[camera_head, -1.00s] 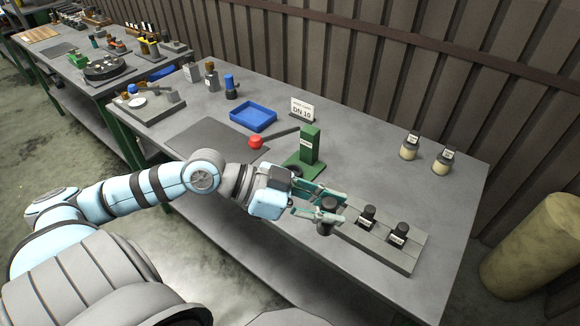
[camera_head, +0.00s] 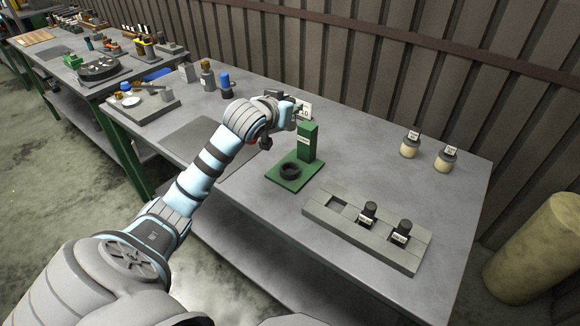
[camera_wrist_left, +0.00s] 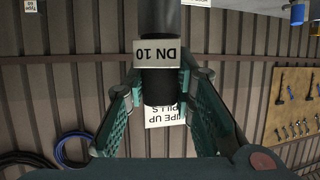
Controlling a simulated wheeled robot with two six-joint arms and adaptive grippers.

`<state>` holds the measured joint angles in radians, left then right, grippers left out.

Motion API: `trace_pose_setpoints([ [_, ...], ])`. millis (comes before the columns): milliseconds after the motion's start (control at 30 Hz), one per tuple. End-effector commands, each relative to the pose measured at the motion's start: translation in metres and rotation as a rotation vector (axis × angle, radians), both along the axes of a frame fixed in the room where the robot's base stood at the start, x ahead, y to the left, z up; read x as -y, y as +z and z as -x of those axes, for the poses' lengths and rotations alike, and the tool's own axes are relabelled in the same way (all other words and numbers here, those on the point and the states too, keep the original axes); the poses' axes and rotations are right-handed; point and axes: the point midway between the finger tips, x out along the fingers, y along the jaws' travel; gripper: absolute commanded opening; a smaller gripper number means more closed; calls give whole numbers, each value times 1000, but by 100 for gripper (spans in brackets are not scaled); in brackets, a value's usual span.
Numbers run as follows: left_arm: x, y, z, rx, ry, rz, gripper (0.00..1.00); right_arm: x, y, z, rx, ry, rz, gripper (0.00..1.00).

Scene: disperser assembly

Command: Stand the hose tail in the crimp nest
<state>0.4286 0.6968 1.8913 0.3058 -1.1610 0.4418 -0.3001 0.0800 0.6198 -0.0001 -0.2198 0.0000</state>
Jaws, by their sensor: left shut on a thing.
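The hose tail cannot be made out clearly in the head view. The crimp nest (camera_head: 290,171) is a dark ring on the green base of the press (camera_head: 308,142); it looks empty. The grey rack (camera_head: 356,236) has an empty left slot and two other dark hose tails (camera_head: 368,212) (camera_head: 402,231).
Two cream jars (camera_head: 409,149) (camera_head: 445,162) stand at the back right. The white card (camera_head: 305,108) is partly hidden by my gripper. A blue-topped bottle (camera_head: 224,84) and a grey fixture (camera_head: 145,104) are at the far left. The table between press and jars is clear.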

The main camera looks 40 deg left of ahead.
Motion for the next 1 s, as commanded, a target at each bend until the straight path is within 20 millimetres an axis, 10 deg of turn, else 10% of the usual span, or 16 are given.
trace_pose_setpoints([
  [300, 1, -114, 1, -2, -4, 0, 0, 0, -25, 0, 0, 0, 0, 40],
  [600, 1, -164, 1, -1, -4, 0, 0, 0, -37, 0, 0, 0, 0, 40],
  [933, 1, -167, 1, 1, -6, -1, 0, 0, -36, 0, 0, 0, 0, 40],
  [967, 1, -167, 1, 0, -5, -1, 28, 0, -36, 0, 0, 0, 0, 40],
  [1000, 1, -167, 1, 0, -5, -1, 34, 0, -36, 0, 0, 0, 0, 40],
])
